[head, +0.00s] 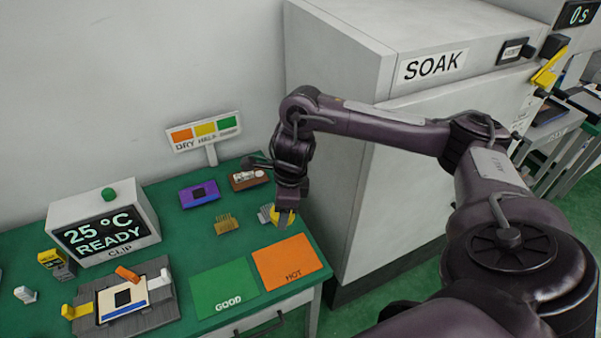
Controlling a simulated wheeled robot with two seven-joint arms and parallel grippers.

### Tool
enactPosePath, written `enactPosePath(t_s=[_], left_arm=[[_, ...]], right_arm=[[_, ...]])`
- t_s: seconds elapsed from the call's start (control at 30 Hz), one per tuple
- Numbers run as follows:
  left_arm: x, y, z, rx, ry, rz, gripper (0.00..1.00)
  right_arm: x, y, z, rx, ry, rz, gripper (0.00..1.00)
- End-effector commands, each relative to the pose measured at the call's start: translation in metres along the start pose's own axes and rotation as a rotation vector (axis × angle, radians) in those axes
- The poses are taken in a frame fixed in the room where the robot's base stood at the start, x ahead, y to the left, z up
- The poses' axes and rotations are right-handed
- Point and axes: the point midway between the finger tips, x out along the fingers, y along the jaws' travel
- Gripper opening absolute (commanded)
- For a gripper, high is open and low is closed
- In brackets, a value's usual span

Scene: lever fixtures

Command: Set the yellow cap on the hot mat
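A small yellow piece (275,214), which looks like the yellow cap, is on the green table just behind the orange HOT mat. My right gripper (286,218) points down right at it and partly covers it. I cannot tell whether the fingers are open or shut, or whether they touch the piece. The orange mat marked HOT (288,259) lies flat and bare at the table's front right corner. My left gripper is not in view.
A green GOOD mat (224,287) lies left of the HOT mat. A grey finned part (264,213) and a gold finned part (226,224) stand near the gripper. A clip fixture (125,301) is at front left. The tall SOAK cabinet (350,130) stands close on the right.

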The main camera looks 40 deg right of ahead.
Motion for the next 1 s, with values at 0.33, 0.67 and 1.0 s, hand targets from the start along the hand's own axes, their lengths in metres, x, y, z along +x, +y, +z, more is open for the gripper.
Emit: enactPosePath(t_s=[0.33,0.67,1.0], left_arm=[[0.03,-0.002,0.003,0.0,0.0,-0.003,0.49],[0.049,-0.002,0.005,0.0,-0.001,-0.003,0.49],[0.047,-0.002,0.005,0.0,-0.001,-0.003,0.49]], right_arm=[[0.08,0.003,-0.013,0.005,0.001,0.01,0.3],[0.146,0.002,-0.023,0.003,0.0,0.005,0.3],[0.181,0.002,-0.028,0.003,0.001,0.005,0.3]])
